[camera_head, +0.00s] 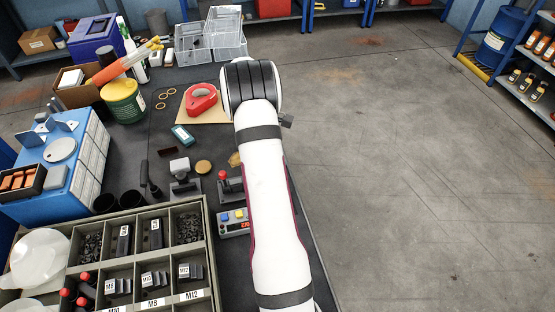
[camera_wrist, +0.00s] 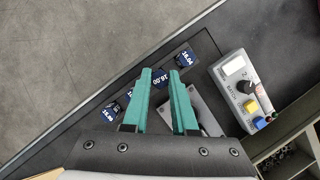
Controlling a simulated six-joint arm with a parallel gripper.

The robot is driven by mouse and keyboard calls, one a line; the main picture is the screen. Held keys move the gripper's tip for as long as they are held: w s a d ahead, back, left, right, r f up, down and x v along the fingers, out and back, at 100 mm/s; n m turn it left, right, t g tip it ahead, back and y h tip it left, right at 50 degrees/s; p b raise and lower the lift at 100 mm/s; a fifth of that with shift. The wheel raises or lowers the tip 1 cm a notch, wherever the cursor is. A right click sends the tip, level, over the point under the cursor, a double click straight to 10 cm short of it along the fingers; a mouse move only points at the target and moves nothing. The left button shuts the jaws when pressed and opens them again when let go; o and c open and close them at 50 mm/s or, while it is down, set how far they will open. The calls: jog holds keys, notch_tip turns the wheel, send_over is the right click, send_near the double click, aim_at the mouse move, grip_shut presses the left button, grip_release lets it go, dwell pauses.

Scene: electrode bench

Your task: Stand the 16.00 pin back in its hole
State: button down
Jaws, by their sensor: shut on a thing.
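My gripper (camera_wrist: 160,72) shows in the wrist view, its two teal fingers pointing up the picture over a dark strip along the bench edge. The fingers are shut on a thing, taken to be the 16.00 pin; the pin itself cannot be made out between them. A dark blue label reading 16.00 (camera_wrist: 160,78) shows between the fingertips. A label reading 16.04 (camera_wrist: 184,58) lies just up and right of it. Another label (camera_wrist: 108,114), hard to read, lies at lower left. The hole cannot be seen. In the head view my arm hides the gripper.
A grey control box (camera_wrist: 250,92) with coloured buttons stands right of the gripper; it also shows in the head view (camera_head: 234,228). A grey plate (camera_wrist: 208,106) lies beside the right finger. A compartment tray (camera_head: 205,230) of small parts is at front left. Open floor lies right.

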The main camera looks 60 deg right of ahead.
jog(key=shift+f, duration=0.8)
jog(key=c, duration=0.6)
grip_release()
jog(key=shift+r, duration=0.1)
jog(key=v, duration=1.5)
jog(key=shift+w+r, duration=0.1)
jog(key=shift+r, duration=0.2)
